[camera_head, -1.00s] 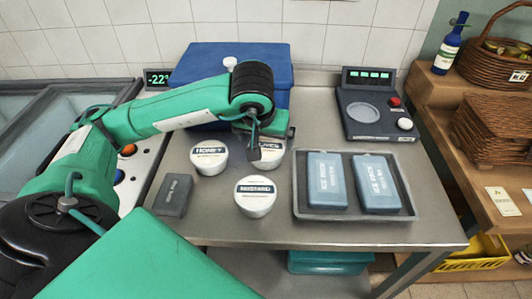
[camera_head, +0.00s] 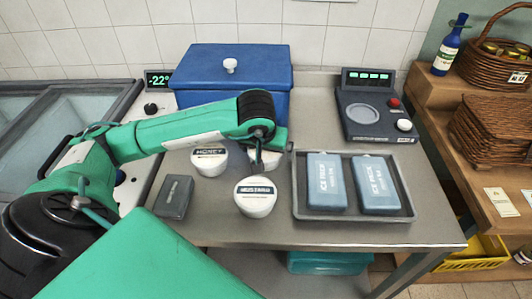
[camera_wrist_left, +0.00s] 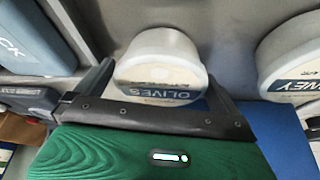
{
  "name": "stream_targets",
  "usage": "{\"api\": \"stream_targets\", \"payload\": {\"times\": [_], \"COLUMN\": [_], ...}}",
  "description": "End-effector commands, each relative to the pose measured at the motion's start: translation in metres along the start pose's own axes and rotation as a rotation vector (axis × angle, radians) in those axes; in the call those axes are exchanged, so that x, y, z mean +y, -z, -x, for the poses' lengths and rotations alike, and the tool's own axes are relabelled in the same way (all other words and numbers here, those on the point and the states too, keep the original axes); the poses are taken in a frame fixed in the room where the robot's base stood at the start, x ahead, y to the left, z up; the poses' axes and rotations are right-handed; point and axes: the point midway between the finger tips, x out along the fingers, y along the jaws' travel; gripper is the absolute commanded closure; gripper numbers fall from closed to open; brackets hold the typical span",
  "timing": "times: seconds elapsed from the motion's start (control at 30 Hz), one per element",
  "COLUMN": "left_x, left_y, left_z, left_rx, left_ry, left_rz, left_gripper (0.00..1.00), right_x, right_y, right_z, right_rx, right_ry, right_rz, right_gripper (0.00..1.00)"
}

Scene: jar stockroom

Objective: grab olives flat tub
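The olives tub is a white round tub, mostly hidden behind my left gripper in the head view (camera_head: 272,160). In the left wrist view the olives tub (camera_wrist_left: 165,55) shows its lid and OLIVES label. My left gripper (camera_head: 258,165) points down at the tub. In the left wrist view the left gripper (camera_wrist_left: 160,85) is open, with one finger on either side of the tub and no clear contact. The honey tub (camera_head: 209,161) stands to the left and the mustard tub (camera_head: 255,198) in front. My right gripper is not in view.
A grey tray (camera_head: 352,214) holds two ice packs (camera_head: 327,182) to the right. A blue cooler box (camera_head: 232,75) stands behind the tubs. A dark grey block (camera_head: 175,197) lies at front left. A scale (camera_head: 372,117) stands at back right. The front of the table is clear.

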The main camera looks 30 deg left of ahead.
Motion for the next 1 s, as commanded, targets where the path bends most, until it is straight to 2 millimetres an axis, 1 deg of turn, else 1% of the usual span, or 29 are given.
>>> {"api": "stream_targets", "payload": {"times": [0.03,0.17,0.2,0.23,0.47,0.67,0.77,0.87,1.0], "left_x": [0.000,0.000,0.000,0.000,0.000,0.000,0.001,0.001,0.001], "left_y": [0.000,0.000,0.000,0.000,0.001,0.005,0.009,0.017,0.032], "left_z": [0.000,0.000,0.000,0.001,0.001,0.010,0.021,0.039,0.073], "left_rx": [0.000,0.000,0.000,0.001,0.001,0.003,0.004,0.006,0.009], "left_ry": [0.000,0.000,0.000,0.000,0.000,-0.001,-0.002,-0.002,-0.002], "left_rz": [0.000,0.000,0.000,0.000,0.000,0.000,0.000,0.000,0.001], "left_gripper": [0.08,0.33,0.41,0.44,0.44,0.44,0.44,0.44,0.44], "right_x": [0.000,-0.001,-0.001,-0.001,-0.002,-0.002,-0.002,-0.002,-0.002], "right_y": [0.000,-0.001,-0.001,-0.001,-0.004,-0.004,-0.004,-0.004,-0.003], "right_z": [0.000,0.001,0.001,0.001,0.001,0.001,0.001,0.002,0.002], "right_rx": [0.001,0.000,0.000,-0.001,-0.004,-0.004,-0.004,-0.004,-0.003], "right_ry": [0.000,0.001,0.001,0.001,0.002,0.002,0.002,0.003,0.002], "right_rz": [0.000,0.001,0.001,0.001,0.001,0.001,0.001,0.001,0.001], "right_gripper": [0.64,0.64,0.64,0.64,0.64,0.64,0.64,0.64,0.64]}}
